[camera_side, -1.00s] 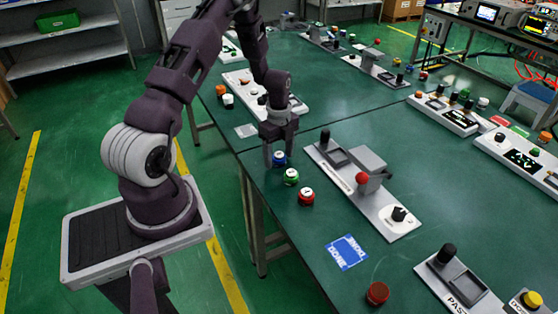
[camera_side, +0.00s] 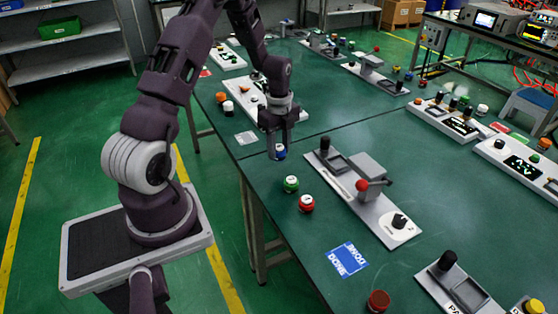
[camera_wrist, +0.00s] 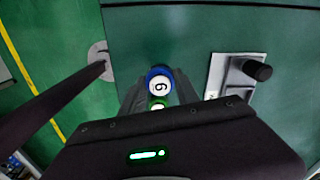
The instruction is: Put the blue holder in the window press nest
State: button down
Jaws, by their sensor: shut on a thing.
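The blue holder (camera_side: 280,152) is a small round piece with a blue rim. In the wrist view it (camera_wrist: 160,72) shows a white numbered top between the fingers. My gripper (camera_side: 278,150) is shut on it and holds it slightly above the table near the left edge. A long grey station (camera_side: 362,195) lies to its right, with a dark square recess (camera_side: 335,163), a raised grey block and a red-knobbed lever (camera_side: 362,185). It is probably the window press, but its label is unreadable. The recess looks empty.
A green holder (camera_side: 291,184) and a red holder (camera_side: 306,203) stand between my gripper and the station's front. A black knob (camera_side: 325,143) rises beside the recess. A blue card (camera_side: 347,258) lies nearer the camera. Another station (camera_side: 455,285) is at lower right.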

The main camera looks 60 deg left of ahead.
aim_at(284, 147)
jog(key=r, duration=0.1)
jog(key=w+r, duration=0.1)
jog(key=r, duration=0.2)
jog(key=shift+w+r, duration=0.1)
jog(key=shift+w, duration=0.2)
jog(key=w+d+f, duration=0.1)
jog(key=w+d, duration=0.3)
jog(key=w, duration=0.4)
jog(key=w+d, duration=0.3)
jog(key=w, duration=0.4)
jog(key=shift+m, duration=0.3)
jog(key=shift+w+d+f, duration=0.1)
jog(key=shift+w+f, duration=0.05)
jog(key=shift+f, duration=2.8)
jog(key=shift+f, duration=0.5)
